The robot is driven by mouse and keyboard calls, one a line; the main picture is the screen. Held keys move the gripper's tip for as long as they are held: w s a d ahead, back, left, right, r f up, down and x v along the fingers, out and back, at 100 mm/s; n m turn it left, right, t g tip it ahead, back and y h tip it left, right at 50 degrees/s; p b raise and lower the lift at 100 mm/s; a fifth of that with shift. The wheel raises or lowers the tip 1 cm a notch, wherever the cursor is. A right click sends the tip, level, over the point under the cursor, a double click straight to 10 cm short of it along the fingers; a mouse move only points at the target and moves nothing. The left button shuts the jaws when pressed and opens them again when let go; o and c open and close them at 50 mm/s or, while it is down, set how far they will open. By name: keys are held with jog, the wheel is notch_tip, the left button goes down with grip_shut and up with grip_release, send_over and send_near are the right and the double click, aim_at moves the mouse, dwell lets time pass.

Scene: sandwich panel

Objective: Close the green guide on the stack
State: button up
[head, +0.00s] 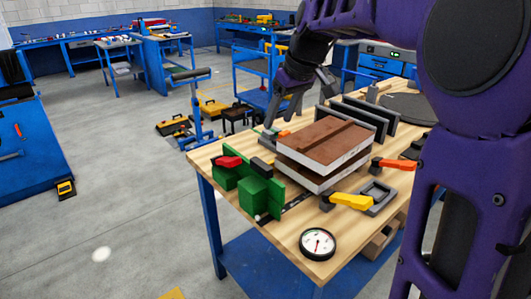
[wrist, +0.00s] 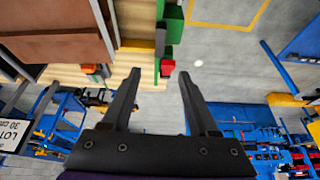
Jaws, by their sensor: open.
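The green guide (head: 252,191) stands upright at the left front of the wooden bench, with a red part (head: 228,162) at its far end. It also shows at the top of the wrist view (wrist: 173,28). The stack (head: 326,145), brown on top with pale layers below, lies to its right. In the wrist view the stack (wrist: 55,35) is at upper left, with bare wood between it and the guide. My gripper (head: 283,115) is open and empty, above the far side of the bench, behind the guide; its fingers (wrist: 160,78) point toward the guide's red end in the wrist view.
A yellow-handled clamp (head: 350,201) and an orange-handled clamp (head: 398,164) sit around the stack. A round dial gauge (head: 318,243) lies at the front. Dark upright plates (head: 365,115) stand behind the stack.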

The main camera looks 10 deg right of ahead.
aim_at(262, 164)
jog(key=b+x, duration=0.2)
jog(key=x, duration=1.5)
jog(key=shift+d+f, duration=0.1)
jog(key=shift+f, duration=0.2)
grip_shut()
dwell(0.7)
